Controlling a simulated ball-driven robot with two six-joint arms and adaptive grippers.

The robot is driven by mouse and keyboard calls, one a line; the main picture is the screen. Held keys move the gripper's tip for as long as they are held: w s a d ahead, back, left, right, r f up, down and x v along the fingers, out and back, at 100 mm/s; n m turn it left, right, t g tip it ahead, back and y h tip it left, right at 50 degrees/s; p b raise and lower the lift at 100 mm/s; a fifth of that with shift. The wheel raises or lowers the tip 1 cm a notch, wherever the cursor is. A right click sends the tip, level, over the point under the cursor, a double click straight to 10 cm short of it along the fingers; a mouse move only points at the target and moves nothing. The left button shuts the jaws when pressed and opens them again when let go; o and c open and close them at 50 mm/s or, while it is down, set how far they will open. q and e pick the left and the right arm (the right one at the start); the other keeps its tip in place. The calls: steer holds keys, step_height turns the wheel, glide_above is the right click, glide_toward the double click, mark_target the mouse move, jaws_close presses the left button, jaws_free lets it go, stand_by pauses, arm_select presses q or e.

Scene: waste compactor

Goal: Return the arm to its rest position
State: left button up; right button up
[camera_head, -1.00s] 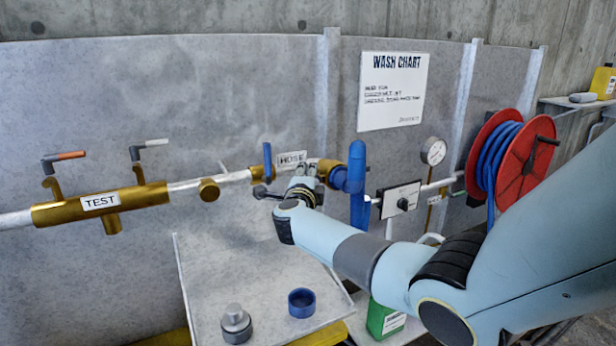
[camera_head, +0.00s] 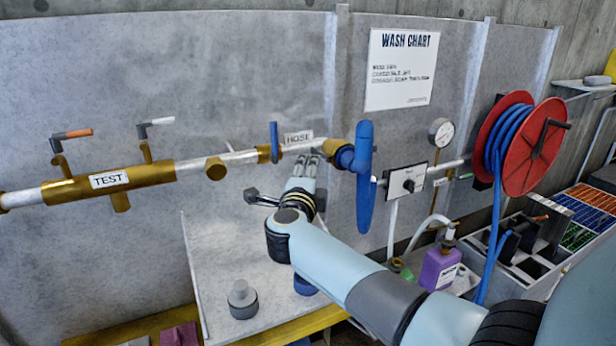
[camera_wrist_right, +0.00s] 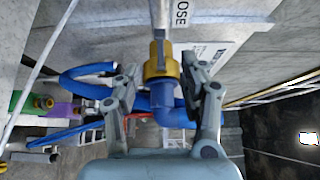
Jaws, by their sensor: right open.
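My right arm enters the head view from the lower right and reaches toward the wall piping. My right gripper (camera_head: 307,165) is just below the pipe under the HOSE label (camera_head: 298,137). In the right wrist view its two fingers (camera_wrist_right: 160,95) stand apart, with the brass collar (camera_wrist_right: 162,62) and blue hose elbow (camera_wrist_right: 172,115) visible between them. I see no object held; whether a finger touches the hose is unclear. My left gripper is not in view.
A blue hose (camera_head: 364,180) hangs from the brass fitting, right of the gripper. A sloped grey panel (camera_head: 215,262) below carries a grey knob (camera_head: 242,300) and a blue cup (camera_head: 304,285), partly hidden by my arm. A red hose reel (camera_head: 533,148) and purple bottle (camera_head: 440,268) stand right.

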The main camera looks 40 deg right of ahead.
steer(key=shift+v, duration=0.85)
